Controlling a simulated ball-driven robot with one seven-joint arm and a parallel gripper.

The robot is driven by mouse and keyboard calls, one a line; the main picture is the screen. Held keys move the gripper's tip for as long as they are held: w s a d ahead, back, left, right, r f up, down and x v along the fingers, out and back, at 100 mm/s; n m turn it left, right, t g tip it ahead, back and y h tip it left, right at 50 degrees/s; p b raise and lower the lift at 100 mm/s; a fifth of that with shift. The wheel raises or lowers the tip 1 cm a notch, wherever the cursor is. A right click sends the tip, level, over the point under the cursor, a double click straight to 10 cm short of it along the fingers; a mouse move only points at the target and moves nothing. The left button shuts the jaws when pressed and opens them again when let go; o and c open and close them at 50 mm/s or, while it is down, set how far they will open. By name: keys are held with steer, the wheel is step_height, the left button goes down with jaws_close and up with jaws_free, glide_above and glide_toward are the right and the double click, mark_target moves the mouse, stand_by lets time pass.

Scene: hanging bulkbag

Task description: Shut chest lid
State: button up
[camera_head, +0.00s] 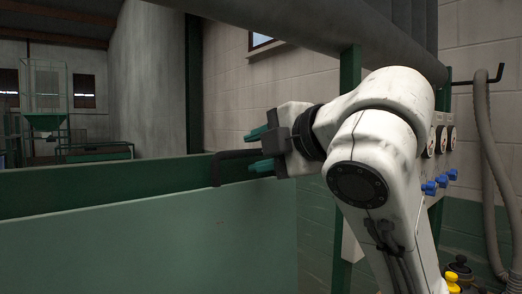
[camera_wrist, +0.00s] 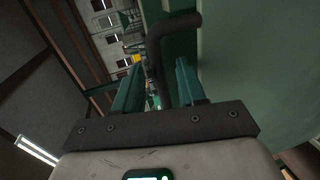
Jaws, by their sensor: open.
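A large pale green panel (camera_head: 140,240), which looks like the chest lid, fills the lower left of the head view; its surface also shows at right in the wrist view (camera_wrist: 260,60). A dark bent bar handle (camera_head: 229,155) stands at its upper edge. My gripper (camera_head: 250,152) is open, with one teal finger above the handle and one below. In the wrist view the handle (camera_wrist: 156,42) reaches between the two fingers (camera_wrist: 158,68). I cannot tell whether either finger touches it. The chest's inside is hidden.
A darker green wall (camera_head: 100,188) runs behind the pale panel. A green post (camera_head: 349,110) and a panel with blue valves (camera_head: 436,186) stand behind my arm. A grey hose (camera_head: 487,150) hangs at right. A green frame (camera_head: 46,120) stands far back left.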

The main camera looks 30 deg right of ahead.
steer(key=shift+c, duration=0.2)
jaws_close()
steer(key=shift+f, duration=0.1)
stand_by(0.4)
